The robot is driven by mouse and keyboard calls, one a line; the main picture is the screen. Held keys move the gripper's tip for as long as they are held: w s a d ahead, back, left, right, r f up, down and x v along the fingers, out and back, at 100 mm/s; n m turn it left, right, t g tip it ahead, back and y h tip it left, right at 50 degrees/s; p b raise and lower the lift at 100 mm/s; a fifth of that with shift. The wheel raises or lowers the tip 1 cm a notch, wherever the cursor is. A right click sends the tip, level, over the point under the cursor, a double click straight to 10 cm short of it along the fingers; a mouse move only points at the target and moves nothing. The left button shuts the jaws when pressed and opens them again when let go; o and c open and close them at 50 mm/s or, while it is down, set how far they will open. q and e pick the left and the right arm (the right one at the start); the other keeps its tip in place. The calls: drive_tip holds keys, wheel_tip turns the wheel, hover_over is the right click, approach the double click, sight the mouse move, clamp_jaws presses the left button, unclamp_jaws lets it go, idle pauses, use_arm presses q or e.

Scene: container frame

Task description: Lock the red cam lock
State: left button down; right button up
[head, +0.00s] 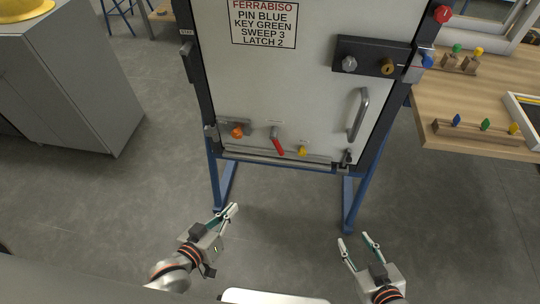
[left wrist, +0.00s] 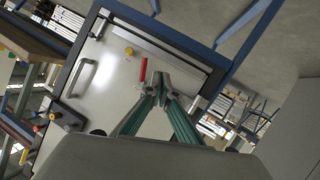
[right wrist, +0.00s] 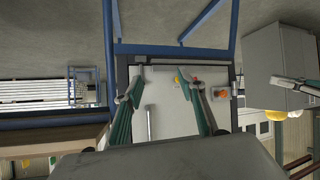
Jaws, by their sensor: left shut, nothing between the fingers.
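The red cam lock (head: 278,146) is low on the front of the white container door (head: 300,90), between an orange knob and a yellow knob. Its red handle hangs down from a grey pivot, tilted slightly to the right. It also shows in the left wrist view (left wrist: 143,70), and a small red part shows in the right wrist view (right wrist: 196,79). My left gripper (head: 230,211) is shut and empty, below and in front of the door, apart from the cam lock. My right gripper (head: 356,241) is open and empty, lower right of the door.
An orange knob (head: 237,131) and a yellow knob (head: 302,150) flank the cam lock. A grey door handle (head: 358,115) is to the right. A wooden table (head: 475,100) with coloured pegs stands right; a grey cabinet (head: 75,95) stands left. The floor before the door is clear.

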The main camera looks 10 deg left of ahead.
sight(278, 142)
use_arm(q)
drive_tip(key=w+f+n+t+h+b, duration=0.2)
drive_tip(key=w+f+n+h+b, duration=0.1)
drive_tip(key=w+n+b, duration=0.2)
drive_tip(key=w+a+f+n+t+h+b, duration=0.1)
drive_tip(key=w+f+n+t+h+b, duration=0.1)
drive_tip(key=w+n+b, duration=0.4)
drive_tip(key=w+f+n+h, duration=0.1)
drive_tip(key=w+n, duration=0.2)
drive_tip(key=w, duration=0.1)
drive_tip(key=shift+n, duration=0.4)
use_arm(e)
drive_tip(key=shift+y, duration=0.3)
drive_tip(key=f, duration=0.1)
drive_tip(key=a+f, duration=0.1)
drive_tip(key=f, duration=0.3)
drive_tip(key=shift+s+a+f, duration=0.1)
drive_tip(key=shift+a+f, duration=0.1)
drive_tip(key=shift+a, duration=0.2)
use_arm(q)
drive_tip(key=s+d+b+x, duration=0.1)
drive_tip(key=d+x, duration=0.1)
drive_tip(key=x, duration=1)
drive_tip(key=shift+d+r, duration=0.35)
drive_tip(key=shift+r, duration=0.1)
use_arm(e)
drive_tip(key=shift+w+a+r, duration=0.3)
drive_tip(key=shift+a+r, duration=0.1)
drive_tip(key=shift+a, duration=0.25)
